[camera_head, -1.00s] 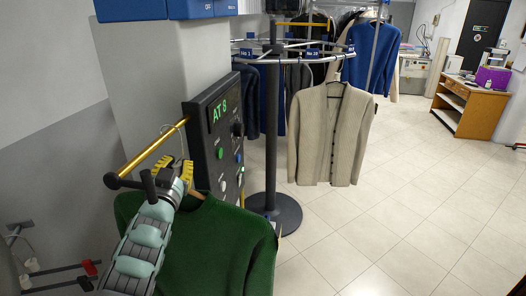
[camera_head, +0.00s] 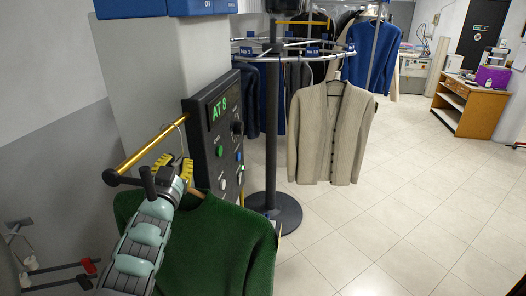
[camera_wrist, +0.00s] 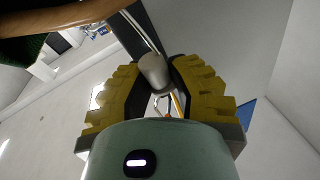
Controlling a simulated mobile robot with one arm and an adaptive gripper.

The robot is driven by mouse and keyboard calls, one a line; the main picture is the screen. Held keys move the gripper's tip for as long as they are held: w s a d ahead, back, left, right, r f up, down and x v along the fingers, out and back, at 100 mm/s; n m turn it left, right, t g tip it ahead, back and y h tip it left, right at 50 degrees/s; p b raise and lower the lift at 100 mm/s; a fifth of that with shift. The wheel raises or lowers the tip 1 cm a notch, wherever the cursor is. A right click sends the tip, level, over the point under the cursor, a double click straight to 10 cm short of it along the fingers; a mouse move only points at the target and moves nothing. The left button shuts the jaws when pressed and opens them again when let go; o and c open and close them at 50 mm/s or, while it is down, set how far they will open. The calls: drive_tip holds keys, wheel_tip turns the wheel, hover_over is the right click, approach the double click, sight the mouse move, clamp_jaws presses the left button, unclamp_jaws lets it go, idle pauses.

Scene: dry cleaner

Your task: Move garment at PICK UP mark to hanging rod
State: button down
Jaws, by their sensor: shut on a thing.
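My gripper (camera_head: 174,168) has its yellow fingers closed on the hanger's neck, just below its wire hook (camera_head: 184,122). The dark green garment (camera_head: 215,245) hangs from this hanger, below and right of my gripper, partly behind my arm. In the wrist view, the fingers (camera_wrist: 160,85) close around a grey part of the hanger, and its brown wooden arm (camera_wrist: 65,18) shows at the upper left. A gold rod (camera_head: 150,147) runs just beside the hook; I cannot tell whether the hook rests on it. No PICK UP mark is readable.
A dark control panel (camera_head: 217,135) reading "AT 8" stands right behind the gripper. A round garment rack (camera_head: 271,150) with a beige cardigan (camera_head: 333,135) and other clothes is behind it. A wooden counter (camera_head: 470,105) stands at the far right. The tiled floor (camera_head: 400,210) is clear.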

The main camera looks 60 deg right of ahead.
idle(0.4)
drive_tip(key=c, duration=0.9)
unclamp_jaws()
drive_tip(key=shift+o, duration=0.2)
drive_tip(key=shift+s+a+f, duration=0.15)
drive_tip(key=shift+s+a, duration=0.05)
drive_tip(key=shift+a, duration=0.2)
drive_tip(key=v, duration=1.1)
